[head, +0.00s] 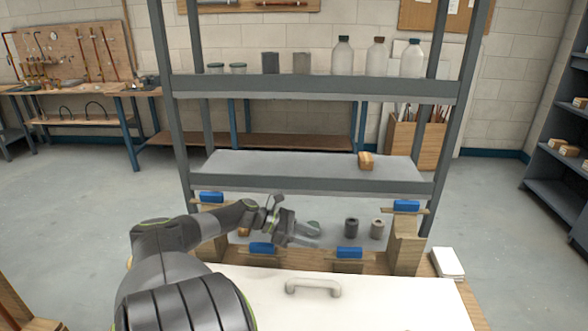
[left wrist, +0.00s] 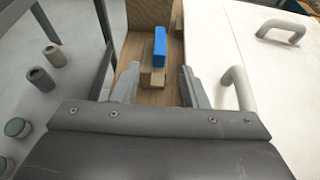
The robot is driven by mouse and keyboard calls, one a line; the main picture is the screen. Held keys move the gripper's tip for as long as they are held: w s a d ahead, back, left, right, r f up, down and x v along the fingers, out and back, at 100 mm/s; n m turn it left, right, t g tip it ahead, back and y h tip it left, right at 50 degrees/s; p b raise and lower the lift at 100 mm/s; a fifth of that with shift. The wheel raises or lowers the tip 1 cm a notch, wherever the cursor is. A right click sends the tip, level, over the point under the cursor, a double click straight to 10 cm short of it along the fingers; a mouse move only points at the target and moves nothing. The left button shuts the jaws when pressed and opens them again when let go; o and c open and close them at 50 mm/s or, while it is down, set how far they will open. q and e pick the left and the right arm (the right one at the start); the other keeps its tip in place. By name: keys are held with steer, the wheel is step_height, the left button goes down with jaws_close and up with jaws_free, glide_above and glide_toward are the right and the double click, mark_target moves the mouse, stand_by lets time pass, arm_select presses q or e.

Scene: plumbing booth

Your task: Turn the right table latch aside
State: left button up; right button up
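The right table latch (head: 349,252) is a blue block on a wooden strip, at the back edge of the white panel (head: 400,300). The left table latch (head: 262,248) is a similar blue block to its left. My left gripper (head: 308,234) is between and slightly behind these two latches, pointing right. In the left wrist view its fingers (left wrist: 158,78) are spread, with nothing held between them. A blue latch block (left wrist: 160,45), seemingly the right one, lies ahead between the fingers' lines; contact cannot be told. My right gripper is not in view.
A pale handle (head: 313,287) stands up from the white panel. Wooden posts with blue blocks (head: 211,197) (head: 407,206) rise at both sides. Dark and tan cylinders (head: 351,228) (head: 377,229) stand behind the latches, under a grey shelf (head: 310,180).

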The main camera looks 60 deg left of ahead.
arm_select(q)
steer(key=v, duration=0.5)
stand_by(0.5)
